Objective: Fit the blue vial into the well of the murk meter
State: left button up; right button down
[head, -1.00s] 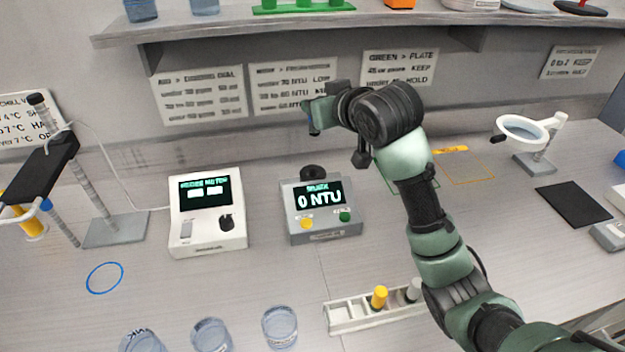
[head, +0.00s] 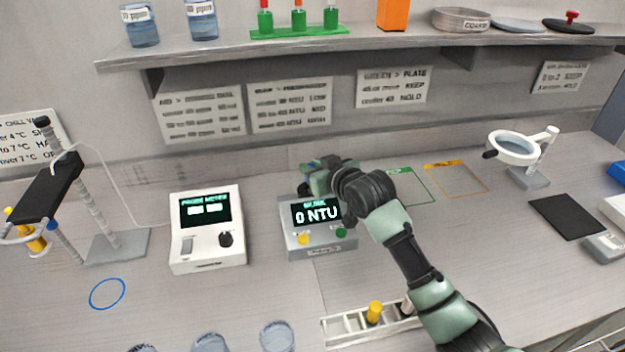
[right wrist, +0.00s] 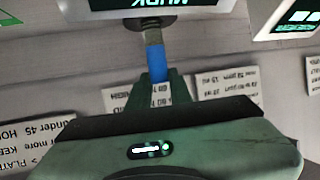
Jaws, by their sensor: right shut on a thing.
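The murk meter (head: 322,240) is a grey box with a screen reading 0 NTU and yellow and green buttons. Its well is hidden behind my right gripper (head: 318,178) in the head view. In the right wrist view, my right gripper (right wrist: 157,88) is shut on the blue vial (right wrist: 156,63). The vial's clear end points at the dark round well (right wrist: 150,22) of the meter and meets or overlaps it in the picture. I cannot tell how far in it is. My left gripper is not in view.
A white probe meter (head: 207,240) stands left of the murk meter. A white rack (head: 340,330) with a yellow-capped vial (head: 374,312) is in front, near my right arm. A shelf (head: 350,44) overhangs the back. Green and orange outlined areas lie clear to the right.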

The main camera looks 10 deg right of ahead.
notch_tip(320, 180, down, 4)
jog(key=shift+r, duration=0.1)
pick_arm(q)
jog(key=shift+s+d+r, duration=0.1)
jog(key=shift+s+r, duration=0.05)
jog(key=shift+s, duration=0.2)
pick_arm(e)
jog(key=shift+f, duration=0.2)
jog(key=shift+f, duration=0.15)
jog(key=c, duration=1.3)
grip_release()
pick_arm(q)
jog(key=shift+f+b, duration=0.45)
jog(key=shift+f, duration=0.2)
pick_arm(e)
jog(key=v, duration=1.2)
